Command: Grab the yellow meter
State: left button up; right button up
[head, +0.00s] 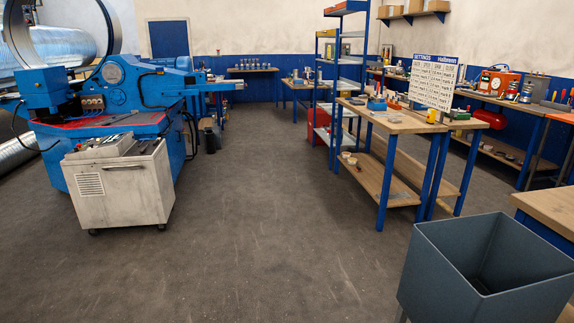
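A small yellowish item (461,116) lies on the wooden workbench (407,127) at the right, beside the white settings board. Other small items, some red and blue, lie on the same bench. Neither of my grippers is in view.
A blue machine (118,90) and a white wheeled cabinet (120,188) stand at the left. An open grey bin (440,270) is close at the lower right. A blue shelf rack (349,70) stands behind the workbench. The middle floor (260,200) is clear.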

aim_at(432, 112)
jog(key=i+j, duration=0.1)
jog(key=i, duration=1.1)
jog(key=i+j, duration=0.1)
jog(key=i, duration=1.05)
jog(key=i+l+z, duration=0.15)
jog(key=i+z, duration=0.15)
jog(key=i, duration=0.2)
jog(key=i+z, duration=0.3)
jog(key=i, duration=0.15)
jog(key=i+z, duration=0.35)
jog(key=i, duration=0.15)
jog(key=i+j+z, duration=0.3)
jog(key=i, duration=0.2)
jog(key=i+j+z, duration=0.3)
jog(key=i, duration=0.15)
